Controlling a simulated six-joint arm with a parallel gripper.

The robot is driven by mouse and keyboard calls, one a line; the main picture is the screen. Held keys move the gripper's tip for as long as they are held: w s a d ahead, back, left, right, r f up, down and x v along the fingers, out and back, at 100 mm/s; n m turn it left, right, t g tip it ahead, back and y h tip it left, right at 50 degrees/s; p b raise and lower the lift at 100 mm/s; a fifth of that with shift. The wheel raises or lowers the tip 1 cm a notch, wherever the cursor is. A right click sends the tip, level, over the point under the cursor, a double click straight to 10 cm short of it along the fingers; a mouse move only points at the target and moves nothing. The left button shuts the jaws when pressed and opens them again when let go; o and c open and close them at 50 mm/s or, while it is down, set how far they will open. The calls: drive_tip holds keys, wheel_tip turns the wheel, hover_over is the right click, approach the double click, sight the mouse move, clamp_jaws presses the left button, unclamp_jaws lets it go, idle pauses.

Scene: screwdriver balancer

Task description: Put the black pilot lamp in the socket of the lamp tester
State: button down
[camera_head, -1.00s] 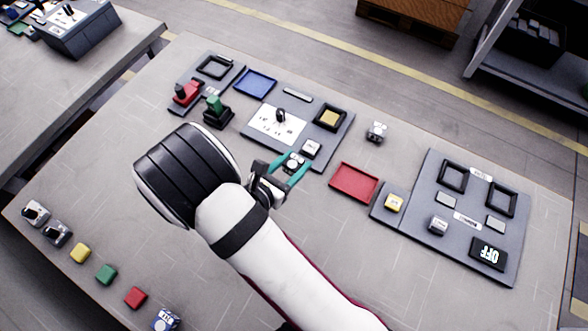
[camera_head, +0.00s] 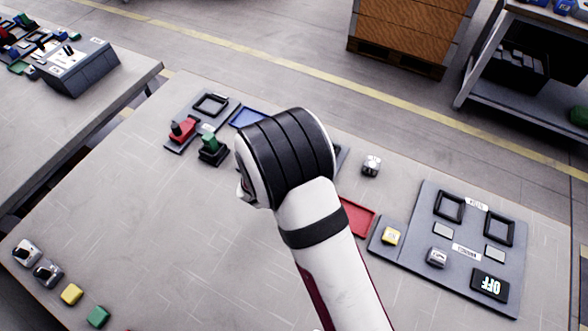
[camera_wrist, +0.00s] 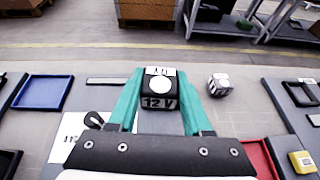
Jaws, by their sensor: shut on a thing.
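My gripper (camera_wrist: 160,98) is shut on a dark block, the black pilot lamp (camera_wrist: 158,103); its teal fingers are on either side of it. The lamp has a white round face, a "12 V" mark and a small white tag. The grey panel with a white dial plate (camera_wrist: 68,137), which looks like the lamp tester, lies below and beyond the gripper. In the head view my wrist hides the gripper, the lamp and nearly all of this panel. Its socket cannot be seen in either current view; whether the lamp touches it cannot be told.
A grey block with white faces (camera_wrist: 220,85) stands right of the lamp, also in the head view (camera_head: 372,166). A red tray (camera_head: 357,218) and a blue tray (camera_wrist: 45,93) flank the panel. A board with two square frames (camera_head: 449,206) lies right.

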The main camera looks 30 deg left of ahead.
drive_tip(key=w, duration=0.2)
drive_tip(key=w+d, duration=0.1)
drive_tip(key=w, duration=0.2)
drive_tip(key=shift+w+d+f, duration=0.25)
drive_tip(key=shift+w+f, duration=0.05)
drive_tip(key=shift+f, duration=3.15)
drive_tip(key=shift+c, duration=1.3)
unclamp_jaws()
drive_tip(key=shift+s, duration=0.1)
drive_tip(key=v, duration=1.5)
drive_tip(key=shift+s+r, duration=0.1)
drive_tip(key=shift+s, duration=0.25)
